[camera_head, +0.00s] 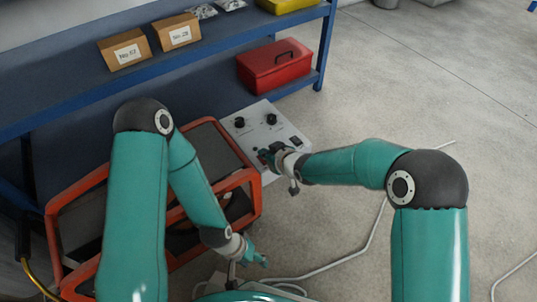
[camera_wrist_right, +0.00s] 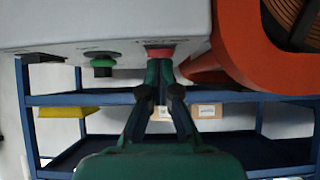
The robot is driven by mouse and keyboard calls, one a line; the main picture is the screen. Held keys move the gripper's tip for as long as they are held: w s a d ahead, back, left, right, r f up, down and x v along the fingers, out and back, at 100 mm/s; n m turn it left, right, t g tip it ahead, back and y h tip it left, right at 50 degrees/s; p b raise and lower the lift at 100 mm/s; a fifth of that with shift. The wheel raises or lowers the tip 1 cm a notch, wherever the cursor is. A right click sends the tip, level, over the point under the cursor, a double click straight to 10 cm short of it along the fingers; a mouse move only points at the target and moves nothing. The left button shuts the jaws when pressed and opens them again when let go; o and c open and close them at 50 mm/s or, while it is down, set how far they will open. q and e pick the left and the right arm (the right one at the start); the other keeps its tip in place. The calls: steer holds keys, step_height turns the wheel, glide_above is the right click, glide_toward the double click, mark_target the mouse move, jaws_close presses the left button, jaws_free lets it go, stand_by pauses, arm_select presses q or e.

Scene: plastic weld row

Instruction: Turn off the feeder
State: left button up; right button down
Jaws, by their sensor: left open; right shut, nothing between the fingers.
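The feeder's pale grey control box (camera_head: 248,118) has dark knobs on top in the head view. In the right wrist view, the box (camera_wrist_right: 60,22) fills the top, with a green button (camera_wrist_right: 102,66) and a red button (camera_wrist_right: 160,52). My right gripper (camera_head: 266,155) is shut and empty at the box. In the right wrist view its fingertips (camera_wrist_right: 162,70) overlap the red button; I cannot tell if they touch it. My left gripper (camera_head: 255,259) is open and empty, low beside the orange frame.
The orange frame (camera_head: 236,182) stands left of the box; it also shows in the right wrist view (camera_wrist_right: 225,70). A blue shelf (camera_head: 60,105) behind holds cardboard boxes (camera_head: 125,50) and a red toolbox (camera_head: 275,68). A pale cable (camera_head: 360,250) lies on the floor.

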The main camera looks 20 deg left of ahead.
steer(key=shift+w+a+p, duration=0.3)
steer(key=shift+w+a, duration=0.05)
steer(key=shift+a, duration=0.15)
steer(key=shift+r, duration=0.1)
steer(key=shift+r, duration=0.25)
steer(key=r+p, duration=0.1)
steer(key=r, duration=0.1)
steer(key=r+p, duration=0.2)
steer(key=shift+w+a, duration=0.15)
steer(key=shift+w, duration=0.05)
steer(key=a+r+p+v, duration=0.1)
steer(key=p+v, duration=0.1)
steer(key=v, duration=0.7)
steer(key=shift+w+r+p, duration=0.25)
steer(key=shift+r+p, duration=0.05)
steer(key=shift+p, duration=0.05)
steer(key=shift+d, duration=0.1)
